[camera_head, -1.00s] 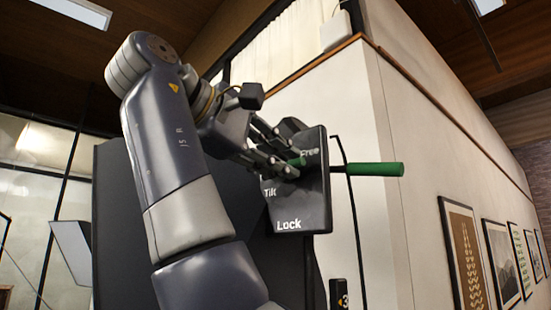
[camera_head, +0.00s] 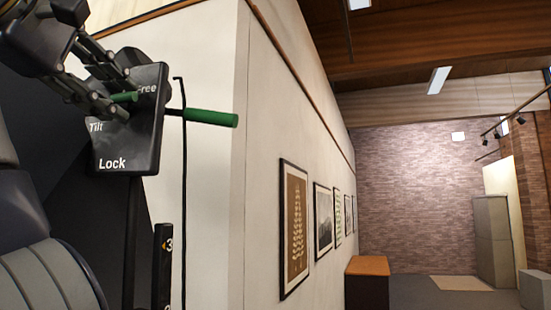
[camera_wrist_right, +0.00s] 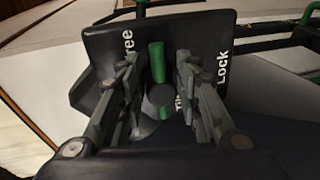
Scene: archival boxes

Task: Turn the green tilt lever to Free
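The dark tilt plate (camera_head: 135,138) stands at the left in the head view. It reads Free at its upper right, Tilt at its left and Lock at its bottom. The short green tilt lever (camera_head: 128,97) points roughly right across the plate, between the Free and Lock words. My right gripper (camera_head: 123,99) is at the lever. In the right wrist view the lever (camera_wrist_right: 157,62) stands between the two fingers of the gripper (camera_wrist_right: 158,70), with a gap on each side; the fingers are open. My left gripper is not in view.
A longer green handle (camera_head: 210,117) sticks out right of the plate, past a thin black rod (camera_head: 184,200). A pale wall (camera_head: 265,150) with framed pictures runs behind. A brown-topped cabinet (camera_head: 368,266) stands farther off. The floor at right looks partly clear.

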